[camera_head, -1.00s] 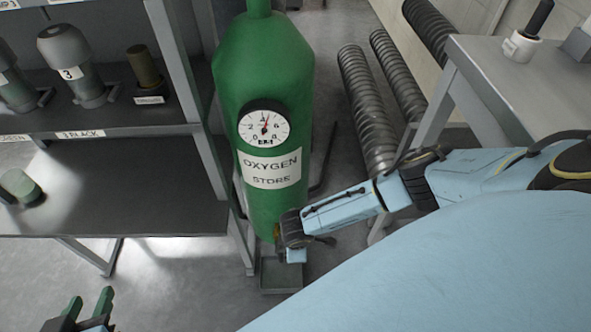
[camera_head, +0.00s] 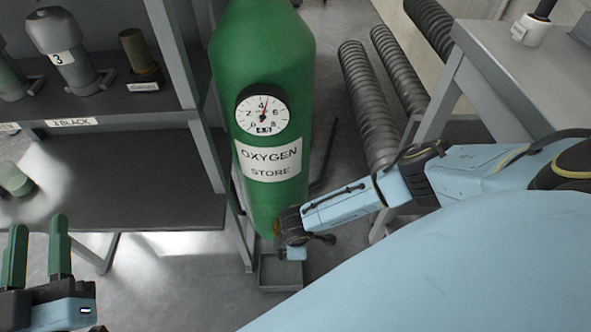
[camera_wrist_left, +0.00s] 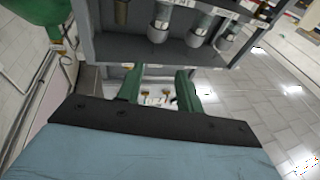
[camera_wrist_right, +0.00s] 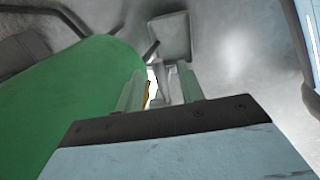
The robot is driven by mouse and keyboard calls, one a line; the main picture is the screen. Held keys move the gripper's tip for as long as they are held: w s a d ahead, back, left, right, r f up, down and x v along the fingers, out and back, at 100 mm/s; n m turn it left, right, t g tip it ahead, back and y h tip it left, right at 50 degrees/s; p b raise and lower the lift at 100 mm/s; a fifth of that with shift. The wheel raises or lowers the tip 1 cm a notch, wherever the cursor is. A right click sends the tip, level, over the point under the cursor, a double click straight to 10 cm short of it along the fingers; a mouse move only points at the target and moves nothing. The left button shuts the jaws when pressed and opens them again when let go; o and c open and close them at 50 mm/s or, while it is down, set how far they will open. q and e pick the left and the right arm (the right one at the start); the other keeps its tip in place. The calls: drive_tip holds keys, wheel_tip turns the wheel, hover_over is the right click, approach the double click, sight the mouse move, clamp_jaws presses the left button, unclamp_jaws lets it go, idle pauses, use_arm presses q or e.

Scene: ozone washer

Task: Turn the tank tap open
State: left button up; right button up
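The green oxygen tank (camera_head: 265,120) stands upright in the middle of the head view, with a round gauge (camera_head: 262,112) and an "OXYGEN STORE" label. A small brass part, apparently of the tap (camera_head: 276,229), shows low on the tank, mostly hidden by my right gripper. In the right wrist view my right gripper (camera_wrist_right: 160,88) has its fingers apart, with a brass part (camera_wrist_right: 150,92) and a grey piece between or just beyond them. I cannot tell whether they touch. My left gripper (camera_head: 38,245) is open and empty at lower left of the head view.
A metal shelf rack (camera_head: 120,190) with several grey-capped canisters stands left of the tank. A grey tray (camera_head: 280,274) sits on the floor below the tank. Ribbed pipes (camera_head: 368,110) and a grey table (camera_head: 525,60) stand to the right. Open floor shows at lower left.

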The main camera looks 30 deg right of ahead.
drive_tip(key=shift+c, duration=0.5)
clamp_jaws()
